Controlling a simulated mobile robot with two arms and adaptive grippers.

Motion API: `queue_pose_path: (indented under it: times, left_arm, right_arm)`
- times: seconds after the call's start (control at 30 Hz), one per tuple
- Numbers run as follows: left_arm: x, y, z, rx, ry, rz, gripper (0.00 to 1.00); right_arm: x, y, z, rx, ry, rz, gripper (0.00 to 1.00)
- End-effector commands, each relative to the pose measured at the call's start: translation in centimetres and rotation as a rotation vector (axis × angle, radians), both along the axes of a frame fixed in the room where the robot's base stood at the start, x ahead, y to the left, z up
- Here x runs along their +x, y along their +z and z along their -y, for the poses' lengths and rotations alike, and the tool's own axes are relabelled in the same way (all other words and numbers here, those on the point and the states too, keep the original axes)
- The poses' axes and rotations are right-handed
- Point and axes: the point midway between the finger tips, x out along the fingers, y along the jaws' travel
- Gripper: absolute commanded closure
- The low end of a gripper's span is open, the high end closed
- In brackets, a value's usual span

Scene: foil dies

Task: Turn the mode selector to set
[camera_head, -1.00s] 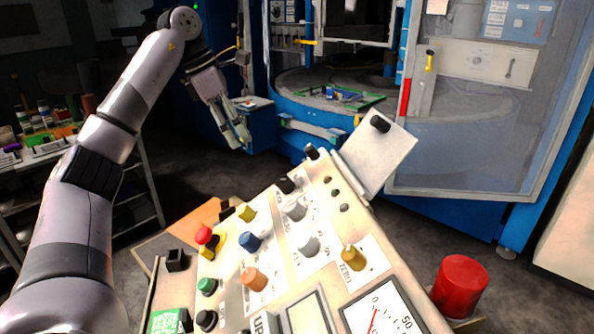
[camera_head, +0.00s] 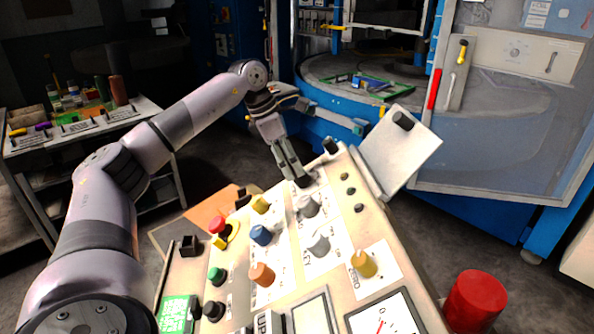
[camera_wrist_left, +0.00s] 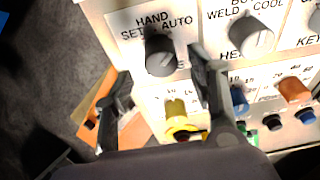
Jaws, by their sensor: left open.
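The mode selector is a black knob (camera_wrist_left: 162,55) on a white plate marked HAND, SET and AUTO in the left wrist view. The exact direction of its pointer is hard to tell. In the head view the knob (camera_head: 303,182) shows at the console's far left part, partly hidden by the fingertips. My left gripper (camera_head: 295,174) reaches down over it from the left. In the left wrist view the open fingers of the left gripper (camera_wrist_left: 160,64) stand on either side of the knob, with visible gaps. My right gripper is not in view.
The sloping console (camera_head: 340,225) carries several other knobs close by: white (camera_head: 308,206), yellow (camera_head: 260,204) and blue (camera_head: 261,235). A red button (camera_head: 218,225) sits to the left. A tilted white plate (camera_head: 400,152) rises behind. A red cylinder (camera_head: 475,298) stands at right.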

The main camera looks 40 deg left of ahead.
Motion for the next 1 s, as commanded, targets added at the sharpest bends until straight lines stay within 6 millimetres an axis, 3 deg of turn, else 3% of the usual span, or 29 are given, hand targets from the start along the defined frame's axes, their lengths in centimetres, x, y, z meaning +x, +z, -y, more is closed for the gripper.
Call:
queue_pose_path:
  times: [0.23,0.63,1.0]
  left_arm:
    - [0.9,-3.0,0.9,0.000,-0.002,-0.002,0.48]
    - [1.2,-3.7,1.0,0.000,-0.001,0.001,0.48]
    - [1.2,-3.6,1.0,0.000,-0.001,0.001,0.73]
  right_arm:
    - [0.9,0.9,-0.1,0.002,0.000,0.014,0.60]
    - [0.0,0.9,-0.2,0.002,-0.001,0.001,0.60]
    - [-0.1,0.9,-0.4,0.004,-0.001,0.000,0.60]
